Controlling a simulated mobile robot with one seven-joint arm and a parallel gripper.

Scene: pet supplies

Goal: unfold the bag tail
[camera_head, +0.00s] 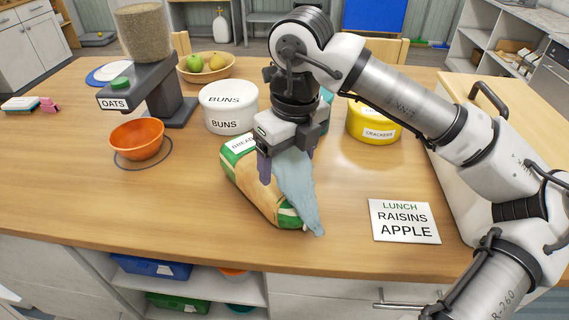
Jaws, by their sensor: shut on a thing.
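The bread bag (250,188) lies on the table, tan with green ends and a white label partly covered by my gripper. Its pale blue bag tail (298,190) drapes over the bag's right side, with its narrow tip pointing towards the table's front edge. My gripper (284,162) points down over the bag and is shut on the upper part of the tail. One purple finger shows at the left; the exact pinch is hidden behind the tail.
A white BUNS tub (229,108) stands behind the bag, left of my gripper. A yellow CRACKERS tub (372,124) stands behind right. An orange bowl (137,140) and an OATS dispenser (170,100) are left. A LUNCH sign (404,221) lies right. The front left table is clear.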

